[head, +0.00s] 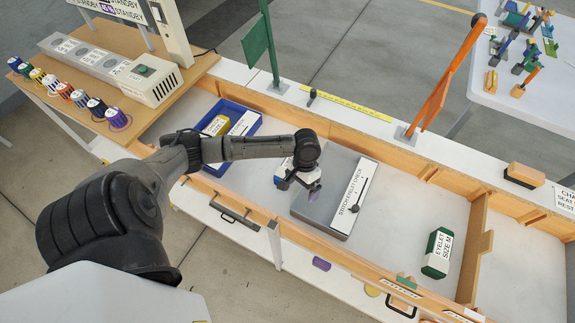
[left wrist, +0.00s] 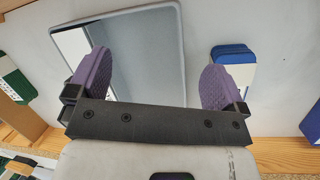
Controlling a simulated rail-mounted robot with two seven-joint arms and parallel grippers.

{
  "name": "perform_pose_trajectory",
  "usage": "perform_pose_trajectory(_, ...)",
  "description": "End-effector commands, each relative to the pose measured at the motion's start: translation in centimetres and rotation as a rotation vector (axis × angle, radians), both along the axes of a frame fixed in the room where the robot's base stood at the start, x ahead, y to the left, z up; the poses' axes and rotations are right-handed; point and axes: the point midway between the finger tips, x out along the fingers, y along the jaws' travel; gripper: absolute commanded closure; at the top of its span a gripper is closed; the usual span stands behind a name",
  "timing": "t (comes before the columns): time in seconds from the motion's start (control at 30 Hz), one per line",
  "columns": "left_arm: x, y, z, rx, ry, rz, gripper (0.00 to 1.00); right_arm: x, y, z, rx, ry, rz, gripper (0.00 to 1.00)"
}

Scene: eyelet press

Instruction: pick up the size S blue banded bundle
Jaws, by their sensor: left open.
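A blue bundle with a white label (head: 283,171) lies on the white bench floor left of the grey check plate, mostly hidden behind my left gripper (head: 311,186) in the head view. In the left wrist view the blue bundle (left wrist: 233,56) lies beyond the right fingertip, apart from it. Its size marking cannot be read. My left gripper (left wrist: 156,82) is open and empty, its purple pads wide apart, above the near-left part of the grey plate (head: 322,205). My right gripper is not in view.
The plate (left wrist: 112,60) also shows in the wrist view. A green bundle labelled size M (head: 437,254) lies right, before a wooden divider (head: 474,250). Green (head: 257,47) and orange (head: 447,75) uprights rise behind.

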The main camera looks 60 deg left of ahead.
Motion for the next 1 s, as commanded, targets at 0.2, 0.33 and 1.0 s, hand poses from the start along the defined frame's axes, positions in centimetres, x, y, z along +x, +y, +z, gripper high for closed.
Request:
perform_pose_trajectory(0.2,3.2,10.7,0.9,0.216,-0.088,0.273,0.02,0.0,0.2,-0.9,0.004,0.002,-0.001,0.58)
perform_pose_trajectory(0.33,3.8,13.2,1.2,0.263,-0.114,0.336,0.02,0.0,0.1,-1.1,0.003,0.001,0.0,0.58)
perform_pose_trajectory(1.0,4.0,13.7,-6.9,0.273,-0.121,0.35,0.02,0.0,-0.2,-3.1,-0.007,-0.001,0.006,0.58)
